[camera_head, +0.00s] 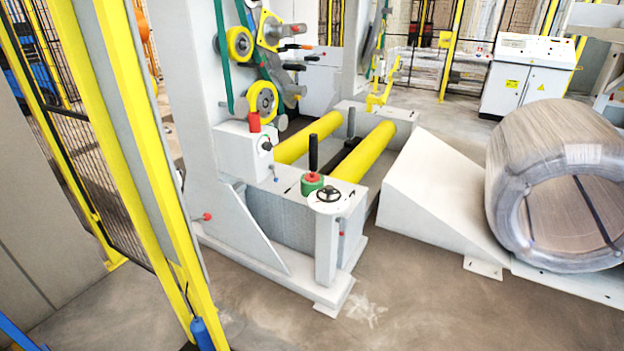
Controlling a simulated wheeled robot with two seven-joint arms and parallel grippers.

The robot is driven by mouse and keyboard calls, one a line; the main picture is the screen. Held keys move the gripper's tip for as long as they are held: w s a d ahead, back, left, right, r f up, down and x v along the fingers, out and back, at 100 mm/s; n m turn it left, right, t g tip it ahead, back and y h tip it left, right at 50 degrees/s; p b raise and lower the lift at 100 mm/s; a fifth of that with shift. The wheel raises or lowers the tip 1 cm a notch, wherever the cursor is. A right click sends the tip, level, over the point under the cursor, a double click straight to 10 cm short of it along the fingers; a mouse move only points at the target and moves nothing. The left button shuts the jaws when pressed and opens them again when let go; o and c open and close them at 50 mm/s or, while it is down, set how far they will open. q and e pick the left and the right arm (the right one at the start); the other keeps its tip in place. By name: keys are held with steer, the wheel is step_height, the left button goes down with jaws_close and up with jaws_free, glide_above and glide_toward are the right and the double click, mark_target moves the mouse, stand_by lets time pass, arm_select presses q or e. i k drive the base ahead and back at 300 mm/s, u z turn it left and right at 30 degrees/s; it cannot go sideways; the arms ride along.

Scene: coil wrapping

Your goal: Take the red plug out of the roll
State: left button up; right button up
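A small red cylinder (254,121), which may be the red plug, stands upright on a grey box on the wrapping machine, below the yellow wheels. A short green roll (312,187) with a reddish top sits on the machine's front ledge. A black post (313,153) rises from the middle of this roll. I cannot tell whether the reddish top is a separate plug. Neither of my grippers is in view.
A black handwheel (328,194) is beside the green roll. Yellow rollers (364,152) lie behind it. A large wrapped coil (510,180) rests at right by a grey ramp (432,190). A yellow-framed fence (130,150) stands at left. The front floor (420,300) is clear.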

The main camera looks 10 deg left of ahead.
mark_target(312, 177)
steer(key=z, duration=0.45)
steer(key=i, duration=0.75)
steer(key=z, duration=0.75)
steer(key=i, duration=1.25)
steer(key=u, duration=0.65)
steer(key=i, duration=1)
steer(key=u, duration=1.15)
steer(key=i, duration=0.25)
steer(key=u, duration=0.1)
